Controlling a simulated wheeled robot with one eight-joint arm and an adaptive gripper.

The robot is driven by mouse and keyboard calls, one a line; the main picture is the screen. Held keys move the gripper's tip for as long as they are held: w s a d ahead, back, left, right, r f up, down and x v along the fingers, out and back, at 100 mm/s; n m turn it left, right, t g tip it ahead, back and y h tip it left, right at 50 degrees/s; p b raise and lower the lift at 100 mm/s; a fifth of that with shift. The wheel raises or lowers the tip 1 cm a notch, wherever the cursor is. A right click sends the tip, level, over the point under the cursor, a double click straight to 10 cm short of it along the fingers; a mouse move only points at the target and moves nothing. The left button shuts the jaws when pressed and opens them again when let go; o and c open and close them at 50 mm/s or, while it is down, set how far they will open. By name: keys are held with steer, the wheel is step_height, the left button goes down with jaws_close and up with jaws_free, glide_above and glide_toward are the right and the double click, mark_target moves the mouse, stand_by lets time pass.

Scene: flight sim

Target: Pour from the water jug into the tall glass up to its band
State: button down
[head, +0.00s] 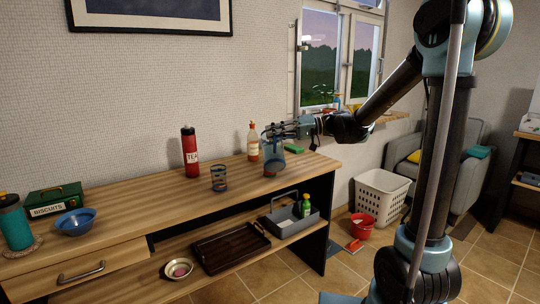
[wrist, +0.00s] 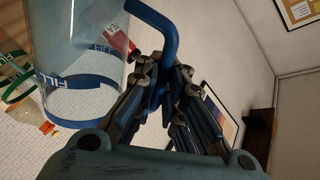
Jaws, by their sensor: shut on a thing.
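The water jug (head: 273,160) is a clear bluish vessel near the right end of the wooden counter. My gripper (head: 287,131) is shut on its blue handle, which also shows in the wrist view (wrist: 167,40). There the jug's clear wall (wrist: 80,45) fills the upper left, with a blue band and blue lettering. In the head view the jug looks about upright; I cannot tell if its base touches the counter. A glass with blue bands (head: 219,178), which seems to be the tall glass, stands on the counter left of the jug. Its fill level is too small to read.
A red tea flask (head: 190,152) stands behind the glass. A blue bowl (head: 75,222) and teal cup (head: 14,222) are far left. The counter between bowl and glass is clear.

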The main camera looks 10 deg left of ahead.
mark_target(275, 159)
steer(key=shift+w+a+r+m+p, duration=0.2)
steer(key=shift+w+r+m+p, duration=0.35)
steer(key=shift+p, duration=0.5)
stand_by(2.1)
steer(key=s+f+n, duration=0.2)
steer(key=s+d+f+n, duration=0.1)
steer(key=f, duration=0.1)
steer(key=shift+n+t+y, duration=0.25)
steer(key=shift+t+y, duration=0.05)
steer(key=shift+t, duration=0.1)
steer(key=shift+s+d+f+n+t+y+b, duration=0.2)
steer(key=shift+s+f+n+b, duration=0.25)
steer(key=shift+s+f+n, duration=0.35)
steer(key=shift+s+d+f+n+y+b, duration=0.1)
steer(key=shift+s+d+f+n+b, duration=0.35)
steer(key=shift+f, duration=0.55)
steer(key=shift+s+d+f+n+t+y+b, duration=0.15)
steer(key=shift+s+f+n+b, duration=0.45)
steer(key=shift+s+f, duration=0.3)
steer(key=shift+s+d+f+n+b, duration=0.25)
steer(key=shift+s+f+n+b, duration=0.3)
steer(key=shift+f+n, duration=0.3)
steer(key=shift+s+d+r+n+y+b, duration=0.15)
steer(key=shift+s+r+n+b, duration=0.1)
steer(key=shift+r+n+b, duration=0.3)
steer(key=shift+s+r+n+y+b, duration=0.1)
steer(key=shift+s+r+n+b, duration=0.2)
steer(key=shift+r, duration=0.3)
